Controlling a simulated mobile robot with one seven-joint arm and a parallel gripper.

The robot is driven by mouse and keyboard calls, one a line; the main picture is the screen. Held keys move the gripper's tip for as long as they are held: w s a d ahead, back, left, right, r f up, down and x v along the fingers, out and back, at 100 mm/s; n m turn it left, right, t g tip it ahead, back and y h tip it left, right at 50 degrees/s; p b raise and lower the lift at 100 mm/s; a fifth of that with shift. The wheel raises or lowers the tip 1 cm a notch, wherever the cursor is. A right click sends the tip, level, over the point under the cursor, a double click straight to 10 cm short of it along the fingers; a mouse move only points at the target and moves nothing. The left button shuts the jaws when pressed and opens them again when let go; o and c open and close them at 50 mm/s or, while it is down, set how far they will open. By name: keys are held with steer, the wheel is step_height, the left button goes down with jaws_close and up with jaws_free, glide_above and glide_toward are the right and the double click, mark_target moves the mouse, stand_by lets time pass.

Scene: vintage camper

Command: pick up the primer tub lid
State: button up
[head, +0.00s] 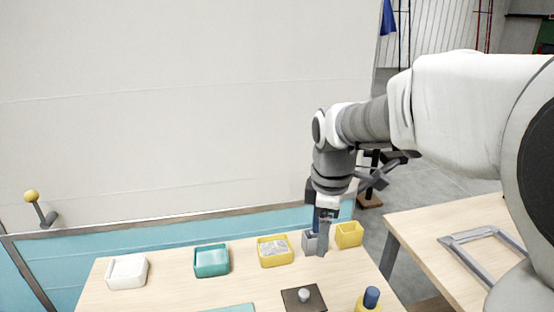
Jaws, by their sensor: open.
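A dark square plate with a round grey knob (303,299) lies flat at the front of the light wooden table (185,287). It looks like the primer tub lid, though no label shows. My gripper (320,243) points down behind it, by a small grey box (309,241) in the back row. It is apart from the plate, with nothing visible held in it. The fingers partly cover the grey box; whether they touch it, I cannot tell.
A white tub (127,272), a teal tub (211,261), a yellow tub (275,251) and a small yellow box (349,234) share the back row. A blue-capped yellow container (369,301) stands right of the plate. A second table (425,225) holds a grey frame (484,250).

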steer(key=w+a+f+n+g+b, duration=0.1)
steer(key=w+a+f+n, duration=0.1)
steer(key=w+f+n, duration=0.4)
steer(key=m+b, duration=0.1)
steer(key=b, duration=0.1)
glide_above(304, 292)
step_height(304, 292, down, 13)
steer(key=shift+w+d+r, duration=0.1)
steer(key=shift+w, duration=0.05)
steer(key=shift+s+f, duration=0.2)
steer(key=shift+f, duration=2.55)
steer(key=shift+c, duration=0.4)
jaws_close()
